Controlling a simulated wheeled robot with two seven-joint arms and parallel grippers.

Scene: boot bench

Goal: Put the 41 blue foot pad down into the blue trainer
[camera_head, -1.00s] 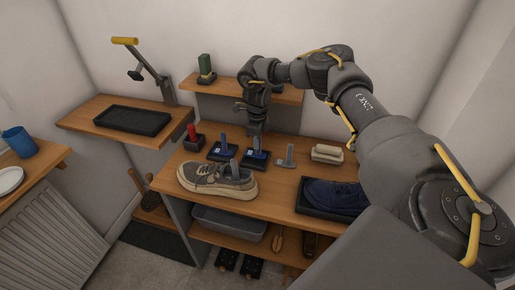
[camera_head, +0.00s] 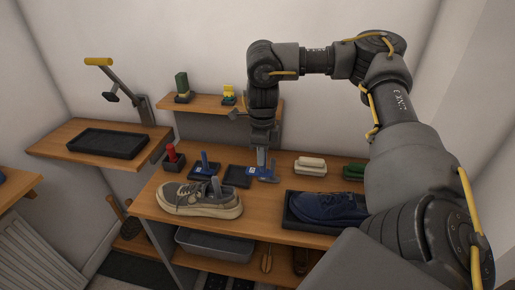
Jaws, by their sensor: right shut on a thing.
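My right gripper (camera_head: 262,146) is shut on the upright handle of a blue foot pad (camera_head: 253,170), just right of an empty dark tray (camera_head: 238,176). The number on the pad is too small to read. I cannot tell how high the pad hangs above the bench. The blue trainer (camera_head: 328,207) lies in a black tray (camera_head: 291,222) to the right and nearer, partly hidden by my right arm. Another blue pad (camera_head: 203,169) sits in a tray to the left. My left gripper is not in view.
A beige trainer (camera_head: 188,198) with a grey handle standing in it is at the front left. A grey pad (camera_head: 271,177) stands close beside the held pad. A cream brush (camera_head: 310,164), a green brush (camera_head: 353,171) and a red-topped item (camera_head: 172,155) stand along the bench.

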